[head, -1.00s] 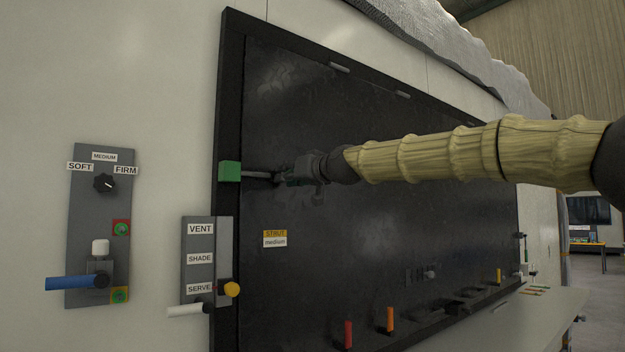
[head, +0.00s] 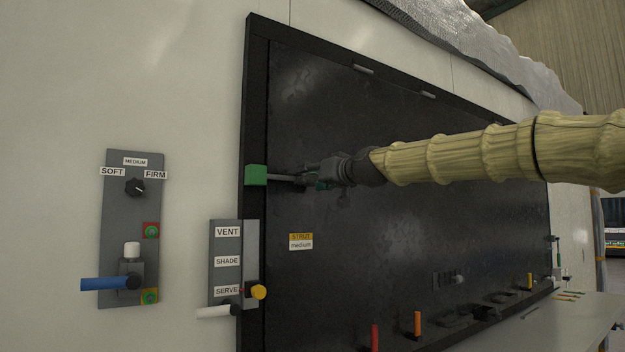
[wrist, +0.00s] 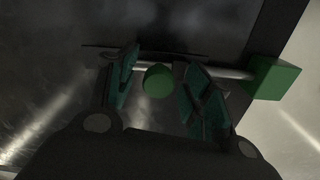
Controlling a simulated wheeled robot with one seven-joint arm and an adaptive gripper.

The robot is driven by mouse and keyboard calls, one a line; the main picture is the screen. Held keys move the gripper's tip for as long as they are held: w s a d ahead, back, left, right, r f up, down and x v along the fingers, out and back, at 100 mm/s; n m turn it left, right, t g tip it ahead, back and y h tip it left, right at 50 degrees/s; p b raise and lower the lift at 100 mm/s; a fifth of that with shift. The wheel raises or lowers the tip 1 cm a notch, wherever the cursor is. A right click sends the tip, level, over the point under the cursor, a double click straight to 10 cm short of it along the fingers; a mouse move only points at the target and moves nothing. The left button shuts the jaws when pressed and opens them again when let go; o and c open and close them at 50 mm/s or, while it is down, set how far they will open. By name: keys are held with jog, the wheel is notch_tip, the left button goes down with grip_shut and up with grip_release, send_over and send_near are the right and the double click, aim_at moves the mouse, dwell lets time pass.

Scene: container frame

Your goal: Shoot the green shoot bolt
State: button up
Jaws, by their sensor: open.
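The green shoot bolt has a grey rod (wrist: 227,73) lying across the dark panel's edge. A round green knob (wrist: 158,80) sits on it. A green block (head: 256,175) stands on the black frame at the panel's left side; it also shows at right in the wrist view (wrist: 274,78). The rod runs up to the block; whether it enters cannot be told. My gripper (wrist: 160,70) is open, with one finger on each side of the knob. Contact is unclear. In the head view my gripper (head: 318,178) is right of the block and partly hides the bolt.
A panel with VENT, SHADE and SERVE labels (head: 228,247) and a white handle is below left. A grey plate with a blue lever (head: 105,284) is farther left. Red (head: 375,338) and orange (head: 417,325) handles stand along the lower edge, above a pale counter (head: 570,318).

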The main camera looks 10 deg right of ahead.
jog(key=v, duration=1.1)
jog(key=shift+s, duration=0.3)
jog(key=shift+r, duration=0.1)
jog(key=shift+d, duration=0.15)
